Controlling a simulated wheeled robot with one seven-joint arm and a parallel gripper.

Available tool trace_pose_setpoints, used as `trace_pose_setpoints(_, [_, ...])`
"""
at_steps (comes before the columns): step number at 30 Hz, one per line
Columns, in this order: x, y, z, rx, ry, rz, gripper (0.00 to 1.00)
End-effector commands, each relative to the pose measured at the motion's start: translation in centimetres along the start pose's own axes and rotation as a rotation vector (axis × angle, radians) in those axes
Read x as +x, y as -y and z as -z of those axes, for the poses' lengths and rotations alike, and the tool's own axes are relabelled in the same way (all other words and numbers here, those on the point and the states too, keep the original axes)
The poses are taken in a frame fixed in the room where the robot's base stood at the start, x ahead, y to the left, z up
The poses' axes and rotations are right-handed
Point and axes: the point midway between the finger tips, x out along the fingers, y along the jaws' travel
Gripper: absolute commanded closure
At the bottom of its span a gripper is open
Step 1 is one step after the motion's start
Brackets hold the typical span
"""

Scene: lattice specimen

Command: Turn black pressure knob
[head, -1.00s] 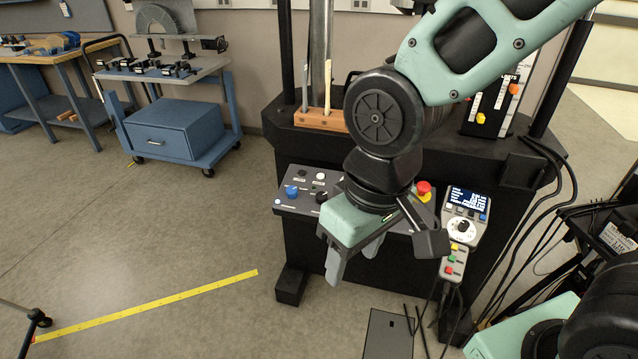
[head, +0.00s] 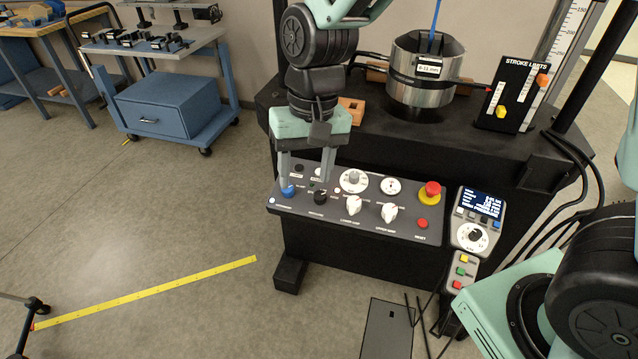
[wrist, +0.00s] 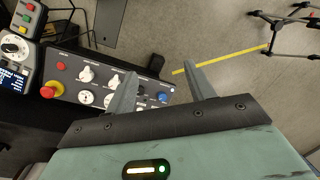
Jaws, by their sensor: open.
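The black pressure knob (head: 320,197) sits on the left part of the grey sloped control panel (head: 375,232), right of a blue knob (head: 288,191). My gripper (head: 305,180) points down over the panel's left end with its fingers spread and empty. In the head view its right finger ends close above the black knob and its left finger close to the blue knob. I cannot tell whether either finger touches. In the wrist view the gripper (wrist: 158,70) spans the blue knob (wrist: 162,97), and the left finger partly covers the black knob's area.
White knobs (head: 353,205), two dials and a red emergency stop (head: 432,190) are farther right on the panel. A handheld controller (head: 470,236) hangs beyond its right end. A metal cylinder (head: 422,75) and a stroke-limits block (head: 507,95) stand on the black machine bed behind.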

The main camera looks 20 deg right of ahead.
Motion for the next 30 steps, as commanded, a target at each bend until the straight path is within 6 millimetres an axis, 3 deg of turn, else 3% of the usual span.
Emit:
trace_pose_setpoints(5, [1.2,-1.7,5.3,0.186,-0.007,-0.016,0.46])
trace_pose_setpoints(12, [4.0,-6.7,13.7,0.492,-0.050,-0.080,0.46])
trace_pose_setpoints(15, [4.9,-8.4,15.8,0.574,-0.070,-0.103,0.46])
trace_pose_setpoints(23, [6.5,-9.7,17.1,0.624,-0.085,-0.118,0.46])
trace_pose_setpoints(30, [10.8,-10.3,17.2,0.623,-0.082,-0.119,0.46])
